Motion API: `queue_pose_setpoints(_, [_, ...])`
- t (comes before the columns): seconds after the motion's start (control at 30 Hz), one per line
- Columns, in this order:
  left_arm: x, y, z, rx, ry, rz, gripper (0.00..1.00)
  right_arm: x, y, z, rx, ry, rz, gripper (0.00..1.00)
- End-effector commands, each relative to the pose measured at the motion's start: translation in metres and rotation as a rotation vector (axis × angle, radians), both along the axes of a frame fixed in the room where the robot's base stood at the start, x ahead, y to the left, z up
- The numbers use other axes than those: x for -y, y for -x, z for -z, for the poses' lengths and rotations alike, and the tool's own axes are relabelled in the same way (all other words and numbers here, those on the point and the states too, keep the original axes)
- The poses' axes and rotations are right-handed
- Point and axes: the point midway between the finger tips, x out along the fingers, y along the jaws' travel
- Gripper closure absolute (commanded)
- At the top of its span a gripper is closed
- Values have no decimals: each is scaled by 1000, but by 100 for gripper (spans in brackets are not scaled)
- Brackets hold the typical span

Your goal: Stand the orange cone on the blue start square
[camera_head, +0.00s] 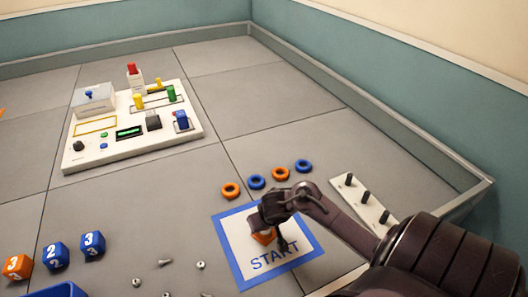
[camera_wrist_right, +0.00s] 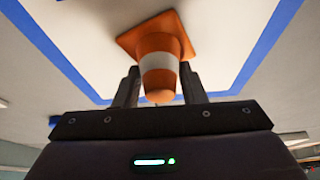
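The orange cone (camera_wrist_right: 159,72) has a white band and a square base. In the right wrist view its narrow end points toward my gripper and its base toward the mat. In the head view the cone (camera_head: 264,237) is mostly hidden by my right gripper (camera_head: 268,220), over the white middle of the blue-bordered START square (camera_head: 237,267). My right gripper's fingers (camera_wrist_right: 160,75) sit close on both sides of the cone and appear shut on it. I cannot tell whether its base touches the mat. My left gripper is out of view.
Orange and blue rings (camera_head: 257,182) lie behind the square. A white strip with black pegs (camera_head: 364,203) is to its right, near the low wall (camera_head: 400,135). Numbered cubes (camera_head: 56,255) and loose screws (camera_head: 165,263) lie left. A control board (camera_head: 135,120) stands farther back.

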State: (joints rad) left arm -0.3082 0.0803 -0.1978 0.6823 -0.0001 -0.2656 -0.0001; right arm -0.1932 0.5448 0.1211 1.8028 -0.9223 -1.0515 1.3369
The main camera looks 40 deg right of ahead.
Motion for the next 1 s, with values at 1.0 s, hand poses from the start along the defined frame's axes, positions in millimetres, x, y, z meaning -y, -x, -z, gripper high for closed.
queue_pose_setpoints(1.0, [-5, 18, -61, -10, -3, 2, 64, -12, 36, -99, 1, -2, 1, 42])
